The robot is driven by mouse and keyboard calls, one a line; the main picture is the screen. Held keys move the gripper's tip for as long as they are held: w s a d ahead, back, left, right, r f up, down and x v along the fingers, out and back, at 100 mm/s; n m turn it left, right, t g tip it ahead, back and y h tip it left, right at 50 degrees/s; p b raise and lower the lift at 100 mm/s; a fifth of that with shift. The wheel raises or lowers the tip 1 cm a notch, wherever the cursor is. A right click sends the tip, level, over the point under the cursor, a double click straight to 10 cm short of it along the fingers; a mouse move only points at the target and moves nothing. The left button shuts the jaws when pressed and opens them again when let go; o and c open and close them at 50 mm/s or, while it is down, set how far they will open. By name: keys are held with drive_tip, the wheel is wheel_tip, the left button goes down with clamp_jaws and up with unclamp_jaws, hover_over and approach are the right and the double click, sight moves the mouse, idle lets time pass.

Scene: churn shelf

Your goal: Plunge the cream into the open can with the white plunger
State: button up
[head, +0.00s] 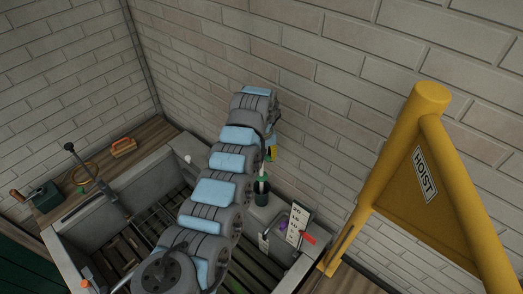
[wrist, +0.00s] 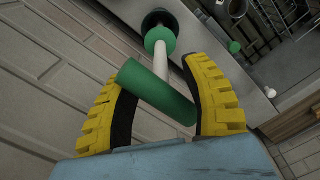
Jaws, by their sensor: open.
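The plunger has a white rod and a green crosswise handle (wrist: 155,92); a green collar (wrist: 160,39) sits lower on the rod, over a dark round opening (wrist: 157,20). In the head view the rod (head: 262,184) rises from a dark green can (head: 261,199) on the stone ledge. My gripper (wrist: 163,95) is open, its yellow fingers on either side of the handle. In the head view my gripper (head: 271,154) is beside the wall above the can, mostly hidden by my arm. The cream and the inside of the can are hidden.
A gauge board (head: 297,222) with numbers and a red pointer (head: 308,238) stands right of the can. A yellow hoist post (head: 395,170) rises at the right. The brick wall is close behind my gripper. A slatted trough (head: 150,207) lies left of my arm.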

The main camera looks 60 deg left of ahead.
drive_tip(key=shift+f, duration=0.65)
clamp_jaws()
